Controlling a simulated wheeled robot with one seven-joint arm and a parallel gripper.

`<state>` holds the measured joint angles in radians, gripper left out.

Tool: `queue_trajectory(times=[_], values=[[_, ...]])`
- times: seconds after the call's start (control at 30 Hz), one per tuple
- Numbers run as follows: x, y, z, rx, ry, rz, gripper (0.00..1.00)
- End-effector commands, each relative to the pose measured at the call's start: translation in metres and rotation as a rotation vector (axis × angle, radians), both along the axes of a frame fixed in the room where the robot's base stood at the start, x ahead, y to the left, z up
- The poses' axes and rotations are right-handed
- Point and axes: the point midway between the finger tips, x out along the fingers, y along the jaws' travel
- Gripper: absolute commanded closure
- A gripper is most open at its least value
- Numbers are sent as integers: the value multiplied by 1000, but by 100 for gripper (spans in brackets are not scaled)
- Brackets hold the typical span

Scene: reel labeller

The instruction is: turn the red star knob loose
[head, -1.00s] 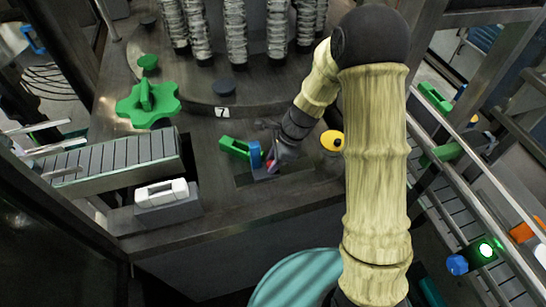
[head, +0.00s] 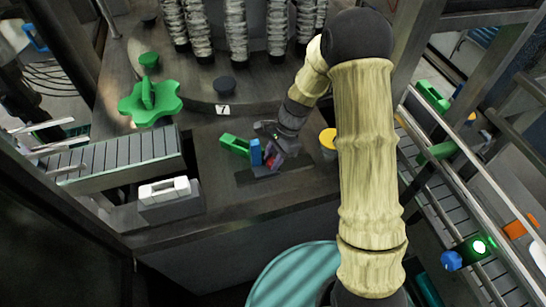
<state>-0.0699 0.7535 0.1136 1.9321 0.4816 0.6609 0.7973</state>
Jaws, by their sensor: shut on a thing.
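The red star knob (head: 272,160) shows as a small patch of red between the fingers of my gripper (head: 270,158). My gripper is shut on it, low over a dark base plate on the machine table. A blue part (head: 255,152) stands just left of the gripper, with a green bar (head: 234,144) reaching out to the left from it. The gripper and wrist cover most of the knob, so its arms and its turn cannot be made out.
A yellow-topped post (head: 328,138) stands right of my wrist. A green star wheel (head: 149,103) and a conveyor (head: 110,158) lie to the left, with a white-handled block (head: 167,192) in front. Bare table lies between that block and the base plate.

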Motion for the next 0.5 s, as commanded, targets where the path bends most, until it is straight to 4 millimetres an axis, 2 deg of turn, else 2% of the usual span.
queue_trajectory(times=[0.13, 0.17, 0.23, 0.5], values=[[1, 0, 1, 0, -3, 1, 93], [1, 0, 1, 1, -4, 1, 64], [1, 0, 1, 0, -3, 1, 50], [0, 0, 0, 0, -1, 0, 48]])
